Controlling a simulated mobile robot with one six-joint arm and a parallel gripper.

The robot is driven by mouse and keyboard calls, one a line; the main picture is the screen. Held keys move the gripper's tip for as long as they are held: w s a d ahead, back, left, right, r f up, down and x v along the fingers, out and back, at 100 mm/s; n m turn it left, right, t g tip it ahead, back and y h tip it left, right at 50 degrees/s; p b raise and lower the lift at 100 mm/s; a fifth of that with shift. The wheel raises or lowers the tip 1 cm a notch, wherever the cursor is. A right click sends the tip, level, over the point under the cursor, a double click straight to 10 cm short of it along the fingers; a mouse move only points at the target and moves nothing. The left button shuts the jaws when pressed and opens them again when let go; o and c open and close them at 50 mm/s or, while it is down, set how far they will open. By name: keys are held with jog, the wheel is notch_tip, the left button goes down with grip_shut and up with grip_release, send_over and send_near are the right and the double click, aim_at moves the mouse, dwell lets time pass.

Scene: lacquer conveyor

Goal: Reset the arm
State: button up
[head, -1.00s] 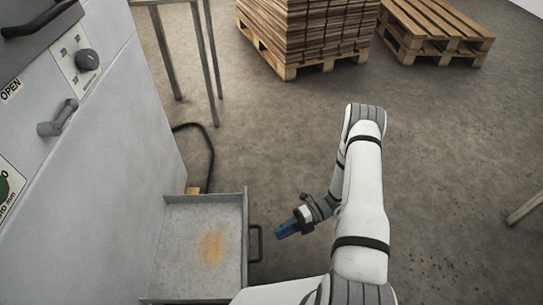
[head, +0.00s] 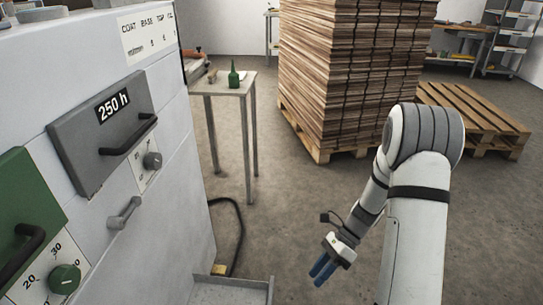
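My arm is bent on the right side of the head view. My gripper (head: 323,270) hangs low from it, with blue fingers pointing down and left. The fingers appear as two prongs with a narrow gap, and I see nothing between them. It is in open air over the floor, to the right of the metal drawer tray (head: 268,290) and apart from it.
The grey machine (head: 170,215) fills the left, with a "250 h" panel (head: 105,130), handles and knobs. A small table (head: 225,85) carries a green bottle (head: 233,75). A board stack (head: 345,75) and an empty pallet (head: 475,120) stand behind. Floor between is clear.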

jog(key=s+r+n+t+h+p, duration=0.2)
jog(key=r+n+p, duration=0.3)
jog(key=r, duration=0.7)
jog(key=s+d+r+n+t+h+p, duration=0.1)
jog(key=s+r+n+t+h+p, duration=0.2)
jog(key=r, duration=1)
jog(key=s+d+r+n+t+h+p, duration=0.1)
jog(key=s+r+n+t+h+p, duration=0.2)
jog(key=r+n, duration=0.8)
jog(key=s+r+p, duration=0.1)
jog(key=s+p, duration=0.1)
jog(key=p, duration=0.2)
jog(key=shift+s+r, duration=0.4)
